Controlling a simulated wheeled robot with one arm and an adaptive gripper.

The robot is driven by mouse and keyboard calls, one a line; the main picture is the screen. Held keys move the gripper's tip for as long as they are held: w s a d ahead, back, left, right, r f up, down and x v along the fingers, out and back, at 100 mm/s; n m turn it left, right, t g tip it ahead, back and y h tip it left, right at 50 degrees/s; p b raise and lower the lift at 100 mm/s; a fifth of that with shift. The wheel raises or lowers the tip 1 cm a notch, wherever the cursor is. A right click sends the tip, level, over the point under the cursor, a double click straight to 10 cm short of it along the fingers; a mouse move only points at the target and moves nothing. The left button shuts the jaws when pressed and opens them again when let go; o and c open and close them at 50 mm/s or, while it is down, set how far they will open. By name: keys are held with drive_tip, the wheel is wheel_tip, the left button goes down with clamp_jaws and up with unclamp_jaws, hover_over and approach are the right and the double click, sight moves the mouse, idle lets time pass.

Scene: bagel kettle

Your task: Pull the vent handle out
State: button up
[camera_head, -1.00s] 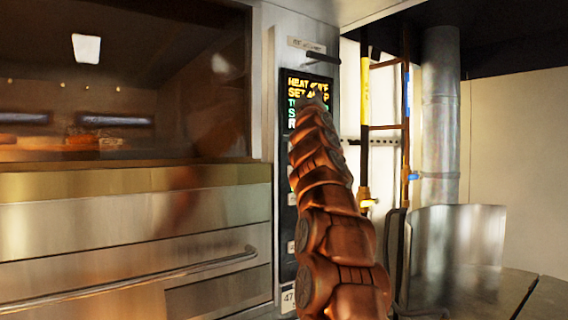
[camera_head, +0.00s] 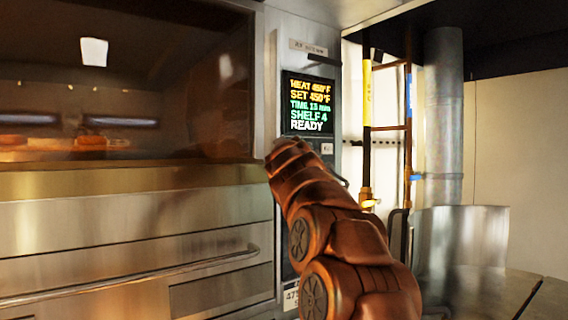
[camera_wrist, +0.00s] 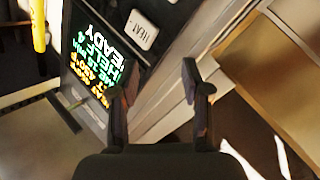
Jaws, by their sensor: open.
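The vent handle (camera_head: 323,60) is a short dark bar sticking out near the top of the oven's narrow control panel, just under a small label plate (camera_head: 308,47). In the wrist view the dark bar (camera_wrist: 63,113) shows at lower left, past the lit display. My gripper (camera_wrist: 159,82) is open and empty, its two dark fingers apart in front of the panel's edge. It is clear of the handle, which lies to the left of the fingers in the wrist view. In the head view my copper-coloured arm hides the gripper.
The lit display (camera_head: 309,104) reads 450°F and READY. A HEAT button (camera_wrist: 142,29) sits beside it. The oven's glass window (camera_head: 125,80) and long drawer bar (camera_head: 130,277) are at left. Yellow-marked pipes (camera_head: 367,130) and a metal duct (camera_head: 443,115) stand at right.

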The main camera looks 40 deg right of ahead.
drive_tip(key=shift+s+a+f+g+y, duration=0.15)
drive_tip(key=shift+a+f, duration=0.15)
drive_tip(key=shift+f, duration=0.2)
drive_tip(key=shift+w+a+f+g+y, duration=0.1)
drive_tip(key=shift+a+f, duration=0.15)
drive_tip(key=shift+f, duration=0.2)
drive_tip(key=shift+s+a+f+g+y, duration=0.15)
drive_tip(key=shift+a+f, duration=0.15)
drive_tip(key=shift+f, duration=0.2)
